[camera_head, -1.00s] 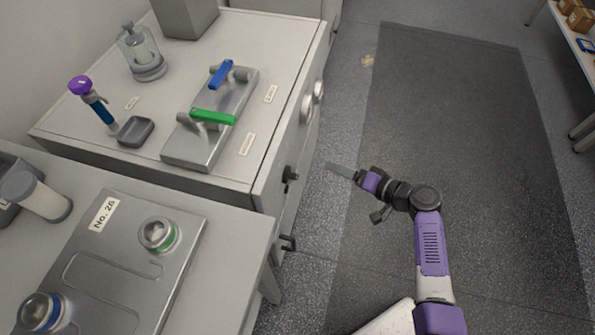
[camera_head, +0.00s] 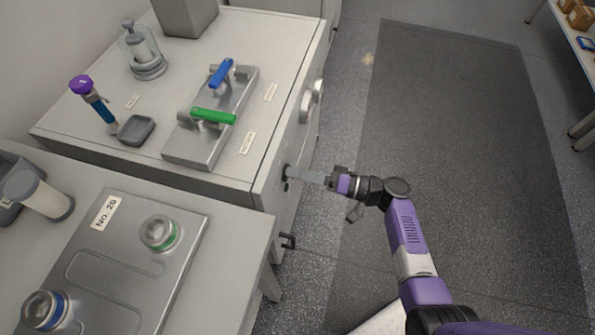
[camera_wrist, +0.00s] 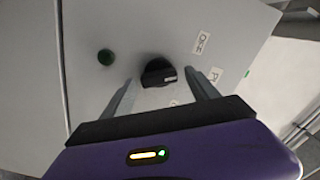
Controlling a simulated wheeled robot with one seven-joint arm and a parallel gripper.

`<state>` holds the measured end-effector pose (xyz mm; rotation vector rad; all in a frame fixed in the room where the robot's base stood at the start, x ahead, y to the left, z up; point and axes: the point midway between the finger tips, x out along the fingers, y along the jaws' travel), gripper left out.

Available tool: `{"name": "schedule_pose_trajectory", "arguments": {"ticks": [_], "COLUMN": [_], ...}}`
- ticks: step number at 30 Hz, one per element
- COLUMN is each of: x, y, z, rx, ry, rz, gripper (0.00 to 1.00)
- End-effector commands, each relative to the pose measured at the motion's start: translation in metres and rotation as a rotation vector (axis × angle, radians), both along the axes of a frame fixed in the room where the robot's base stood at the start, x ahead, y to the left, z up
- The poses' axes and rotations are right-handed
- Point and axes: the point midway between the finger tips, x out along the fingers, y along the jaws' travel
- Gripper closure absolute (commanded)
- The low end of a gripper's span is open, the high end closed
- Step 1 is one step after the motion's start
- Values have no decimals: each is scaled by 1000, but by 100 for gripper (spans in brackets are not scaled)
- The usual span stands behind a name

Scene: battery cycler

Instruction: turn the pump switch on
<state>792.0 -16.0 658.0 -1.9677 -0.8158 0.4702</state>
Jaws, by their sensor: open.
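The pump switch (camera_wrist: 159,73) is a black rotary knob on the cabinet's front panel, in the middle of the wrist view. It also shows in the head view (camera_head: 287,172), partly hidden by my fingers. A pale mark is on the right end of its bar. My gripper (camera_wrist: 160,92) is open, with one finger on each side of the knob; I cannot tell whether they touch it. In the head view my gripper (camera_head: 300,174) reaches leftward to the panel.
A dark green round lamp (camera_wrist: 105,57) sits left of the knob. White labels (camera_wrist: 202,42) are to its right. Gauges (camera_head: 310,100) and a lower black fitting (camera_head: 288,241) stick out from the fronts. Blue (camera_head: 222,73) and green (camera_head: 213,116) valve handles are on top.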

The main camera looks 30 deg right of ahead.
Motion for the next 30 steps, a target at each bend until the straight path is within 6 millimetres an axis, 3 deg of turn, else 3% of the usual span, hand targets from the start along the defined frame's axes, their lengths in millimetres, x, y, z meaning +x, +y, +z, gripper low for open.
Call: {"name": "schedule_pose_trajectory", "arguments": {"ticks": [11,18,21,30], "x": [5,5,5,5], "y": [5,5,5,5], "z": [0,0,0,-1], "rx": [0,-1,-1,32], "ry": [0,1,1,34], "rz": [0,-1,-1,0], "gripper": [31,78,93,93]}}
